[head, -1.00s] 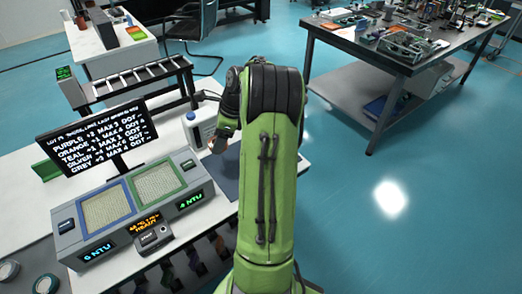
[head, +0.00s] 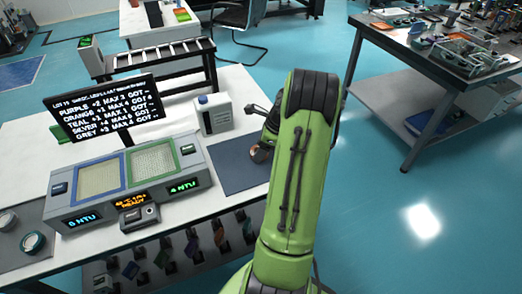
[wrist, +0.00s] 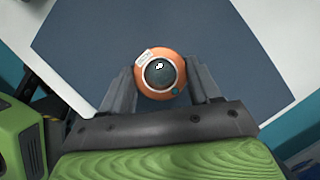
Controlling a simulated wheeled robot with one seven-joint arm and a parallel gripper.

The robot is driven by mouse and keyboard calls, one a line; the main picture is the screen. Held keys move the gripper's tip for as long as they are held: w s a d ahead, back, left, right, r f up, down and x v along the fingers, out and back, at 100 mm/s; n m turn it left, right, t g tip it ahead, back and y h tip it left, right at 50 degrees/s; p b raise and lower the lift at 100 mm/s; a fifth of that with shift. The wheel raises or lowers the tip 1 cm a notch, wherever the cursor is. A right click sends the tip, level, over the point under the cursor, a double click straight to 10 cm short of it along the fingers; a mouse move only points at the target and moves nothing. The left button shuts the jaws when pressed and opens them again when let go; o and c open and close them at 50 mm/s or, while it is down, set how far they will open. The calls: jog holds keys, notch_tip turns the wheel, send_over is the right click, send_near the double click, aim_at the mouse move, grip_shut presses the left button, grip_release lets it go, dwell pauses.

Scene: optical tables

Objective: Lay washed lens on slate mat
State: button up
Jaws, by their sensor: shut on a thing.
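The lens (wrist: 160,74) shows in the wrist view as a dark round glass in an orange ring with a small white label. My gripper (wrist: 160,85) is shut on it, one finger on each side of the ring. The slate mat (wrist: 215,40) fills much of the wrist view behind the lens. In the head view the slate mat (head: 236,166) lies on the white table, right of the washer unit. The lens (head: 262,151) shows partly beside my arm, at the mat's right part. I cannot tell whether it touches the mat.
A two-bay unit (head: 130,185) with displays stands left of the mat. A white bottle (head: 214,114) stands behind the mat, and a text screen (head: 104,106) stands behind the unit. Coloured items hang below the table's front edge. Another cluttered table (head: 440,60) is at the right.

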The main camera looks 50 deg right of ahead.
jog(key=shift+r, duration=0.1)
jog(key=o, duration=1.2)
jog(key=shift+c, duration=0.2)
